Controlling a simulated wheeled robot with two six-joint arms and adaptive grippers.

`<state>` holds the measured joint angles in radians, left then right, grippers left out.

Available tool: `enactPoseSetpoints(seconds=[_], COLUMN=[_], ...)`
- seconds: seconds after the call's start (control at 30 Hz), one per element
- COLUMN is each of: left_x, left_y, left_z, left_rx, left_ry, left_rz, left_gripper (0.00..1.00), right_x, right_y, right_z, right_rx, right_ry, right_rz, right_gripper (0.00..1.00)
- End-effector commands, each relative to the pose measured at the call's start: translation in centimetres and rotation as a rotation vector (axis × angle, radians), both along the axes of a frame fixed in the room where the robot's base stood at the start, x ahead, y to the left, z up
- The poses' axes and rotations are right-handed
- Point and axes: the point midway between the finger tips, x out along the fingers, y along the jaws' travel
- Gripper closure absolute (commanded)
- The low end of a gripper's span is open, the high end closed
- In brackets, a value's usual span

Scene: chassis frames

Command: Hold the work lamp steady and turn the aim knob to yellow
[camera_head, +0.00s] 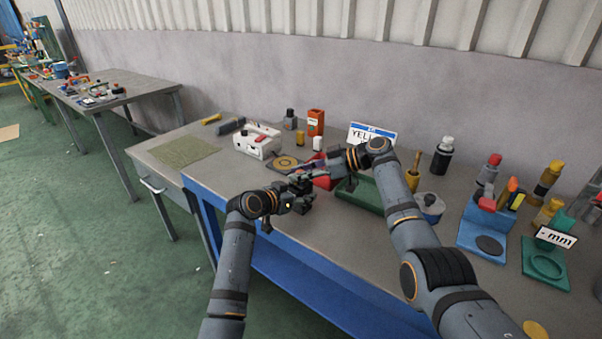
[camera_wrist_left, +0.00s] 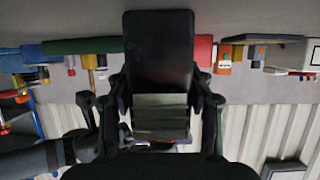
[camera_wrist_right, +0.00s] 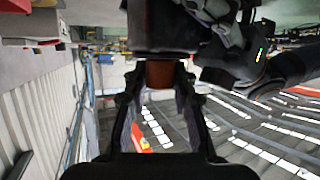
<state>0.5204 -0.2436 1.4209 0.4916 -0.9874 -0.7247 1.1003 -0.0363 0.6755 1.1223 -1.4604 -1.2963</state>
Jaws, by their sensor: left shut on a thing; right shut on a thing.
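The work lamp shows in the left wrist view as a dark slab (camera_wrist_left: 158,50) with a grey block (camera_wrist_left: 160,115) between my fingers. My left gripper (camera_head: 301,186) is shut on it, above the bench's front edge. My right gripper (camera_head: 322,171) is just right of the left one and shut on a reddish-brown round piece, seemingly the aim knob (camera_wrist_right: 160,73), against a dark body. In the head view the grippers hide most of the lamp and the knob. The knob's colour marks cannot be made out. A white card reading "YELL…" (camera_head: 368,131) stands behind, partly covered by my right arm.
The grey bench (camera_head: 225,172) carries a green tray (camera_head: 366,193) under my right arm, a white box (camera_head: 257,141), an orange holder (camera_head: 316,122), and a round-marked pad (camera_head: 284,163). Bottles and blue and green stands (camera_head: 483,238) crowd the right. A green mat (camera_head: 176,152) lies left.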

Motion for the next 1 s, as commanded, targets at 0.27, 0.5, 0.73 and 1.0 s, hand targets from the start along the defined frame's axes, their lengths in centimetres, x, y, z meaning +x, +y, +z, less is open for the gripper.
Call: enactPoseSetpoints(seconds=[0.27,0.5,0.73,1.0], left_x=[-0.08,-0.08,-0.06,-0.05], left_y=[-0.13,-0.11,-0.1,-0.09], left_z=[0.01,0.02,0.01,0.01], left_rx=[0.0,-0.003,-0.001,-0.001], left_ry=[0.0,0.001,0.001,0.001], left_rz=[-0.004,-0.003,-0.003,-0.003], left_gripper=[0.92,0.92,0.92,0.92], right_x=[0.03,0.01,-0.02,-0.05], right_y=[-0.19,-0.19,-0.15,-0.19], right_z=[-0.01,-0.01,0.01,0.04], right_rx=[0.001,0.0,0.002,0.002], right_ry=[-0.003,-0.004,-0.003,-0.003], right_rz=[0.054,0.056,0.056,0.057], right_gripper=[1.0,1.0,0.5,0.5])
